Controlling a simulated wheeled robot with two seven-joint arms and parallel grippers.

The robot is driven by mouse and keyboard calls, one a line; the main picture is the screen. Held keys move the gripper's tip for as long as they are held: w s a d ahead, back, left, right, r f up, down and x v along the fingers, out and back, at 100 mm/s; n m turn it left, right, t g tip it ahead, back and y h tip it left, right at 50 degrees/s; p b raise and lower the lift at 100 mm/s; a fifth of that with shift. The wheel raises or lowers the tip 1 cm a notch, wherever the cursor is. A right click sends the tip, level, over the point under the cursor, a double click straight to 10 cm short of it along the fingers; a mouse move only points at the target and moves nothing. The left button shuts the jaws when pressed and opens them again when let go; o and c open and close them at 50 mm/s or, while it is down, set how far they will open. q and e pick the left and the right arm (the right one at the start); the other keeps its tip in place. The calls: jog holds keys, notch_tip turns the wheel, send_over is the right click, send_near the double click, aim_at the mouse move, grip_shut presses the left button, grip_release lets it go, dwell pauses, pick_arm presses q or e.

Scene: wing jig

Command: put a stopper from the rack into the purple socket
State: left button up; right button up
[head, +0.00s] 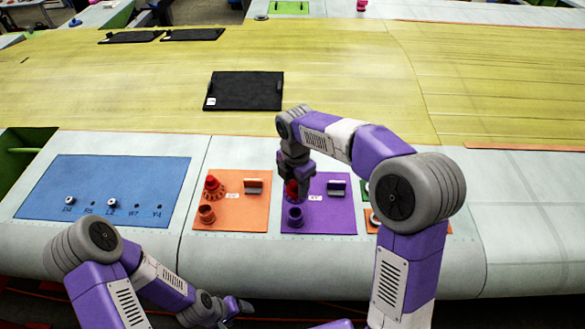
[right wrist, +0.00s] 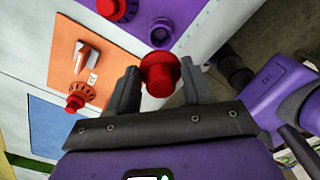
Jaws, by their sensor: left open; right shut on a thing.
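The purple socket (head: 295,216) is a short round cup on the purple panel; it also shows in the right wrist view (right wrist: 161,32). My right gripper (head: 297,180) is over the upper left of that panel. In the right wrist view its fingers (right wrist: 160,85) are shut on a red stopper (right wrist: 160,72), seen near the socket but apart from it. A red piece (head: 291,188) shows beside the fingers in the head view; I cannot tell if it is the held stopper. Another red part (right wrist: 117,9) is on the purple panel. My left gripper (head: 238,306) is open and empty at the bottom.
A blue panel (head: 110,180) is further left. A metal handle (head: 337,187) stands on the purple panel. A black plate (head: 245,90) lies behind.

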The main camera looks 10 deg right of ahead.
aim_at(296, 199)
jog(key=shift+s+f+b, duration=0.25)
jog(key=shift+f+b, duration=0.5)
jog(key=shift+f, duration=0.1)
notch_tip(296, 199, down, 4)
jog(key=b, duration=0.3)
jog(key=shift+w, duration=0.1)
jog(key=shift+f+b, duration=0.5)
jog(key=shift+f, duration=0.1)
jog(key=shift+d+f, duration=0.1)
jog(key=shift+f, duration=0.1)
jog(key=shift+f, duration=0.25)
jog(key=shift+f, duration=0.35)
jog(key=shift+f+b, duration=0.95)
jog(key=shift+f, duration=0.2)
